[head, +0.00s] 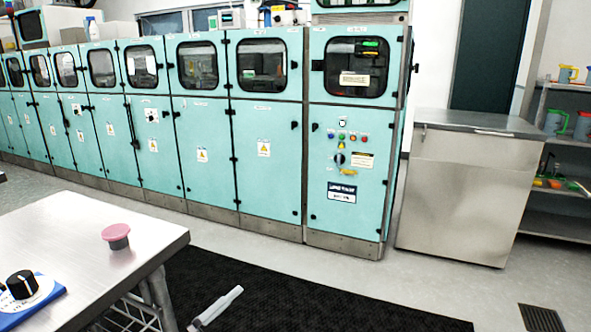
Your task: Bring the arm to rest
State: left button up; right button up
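Neither of my grippers can be made out in the head view. A pale grey, narrow bar-like piece (216,308) rises from the bottom edge, in front of the dark mat. I cannot tell whether it is part of my arm. The task names no object apart from the arm.
A steel table (70,225) at left bears a pink-topped grey knob (116,236) and a blue device with a black dial (24,287). Teal cabinets (265,150) line the back. A steel cabinet (465,190) and shelves (562,195) stand right. A black mat (310,300) covers floor.

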pick_arm(q)
jog(key=s+a+f+n+t+y, duration=0.1)
jog(key=s+a+f+n+y, duration=0.1)
jog(key=a+f+n+y, duration=0.35)
jog(key=s+a+f+n+y, duration=0.25)
jog(key=f+n+y, duration=0.4)
jog(key=f, duration=0.45)
jog(key=s+a+f+n+g+y, duration=0.3)
jog(key=s+a+f+n+g, duration=0.1)
jog(key=s+f, duration=0.6)
jog(key=shift+s+a+g, duration=0.4)
jog(key=shift+a+g, duration=0.1)
jog(key=shift+a, duration=0.1)
